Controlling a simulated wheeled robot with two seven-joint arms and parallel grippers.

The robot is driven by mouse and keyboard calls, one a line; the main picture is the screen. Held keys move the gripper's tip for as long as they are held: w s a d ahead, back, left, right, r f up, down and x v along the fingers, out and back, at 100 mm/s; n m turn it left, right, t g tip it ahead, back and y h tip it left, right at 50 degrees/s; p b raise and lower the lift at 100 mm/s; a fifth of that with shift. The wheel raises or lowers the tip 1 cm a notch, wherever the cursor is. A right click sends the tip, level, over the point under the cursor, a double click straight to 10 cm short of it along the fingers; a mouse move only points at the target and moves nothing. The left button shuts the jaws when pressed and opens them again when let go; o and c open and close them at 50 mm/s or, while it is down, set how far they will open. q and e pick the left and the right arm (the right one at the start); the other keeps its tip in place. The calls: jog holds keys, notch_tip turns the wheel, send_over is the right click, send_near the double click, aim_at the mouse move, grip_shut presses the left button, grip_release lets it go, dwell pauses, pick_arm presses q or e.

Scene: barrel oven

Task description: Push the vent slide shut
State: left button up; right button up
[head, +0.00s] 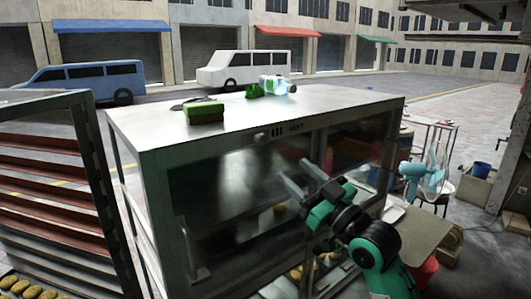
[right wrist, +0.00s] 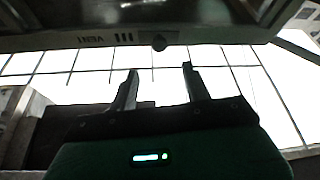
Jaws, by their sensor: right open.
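The vent slide's small round knob (head: 260,137) sits on the upper front rail of the metal cabinet (head: 135,133). Several dark vent slots (head: 277,132) and a VENT label (head: 296,128) are to its right. In the right wrist view the knob (right wrist: 159,42) hangs from the rail, with the slots (right wrist: 123,38) and upside-down label to its left. My right gripper (head: 292,172) is open and empty, in front of the cabinet, below and right of the knob. In the right wrist view its fingers (right wrist: 160,69) point toward the knob, apart from it. My left gripper is out of view.
A green box (head: 205,112), a green item (head: 254,91) and a clear bottle (head: 280,86) stand on the cabinet top. A rack (head: 55,190) stands at left. A blue fan (head: 428,172) stands at right. Glass panels lie below the rail.

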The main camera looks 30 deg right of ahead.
aim_at(264, 142)
jog(key=p+x, duration=0.6)
jog(key=x, duration=0.3)
jog(key=shift+w+r, duration=0.2)
jog(key=shift+r, duration=0.1)
jog(key=shift+w+r+p, duration=0.1)
jog(key=shift+w+p, duration=0.2)
jog(key=shift+w, duration=0.5)
grip_shut()
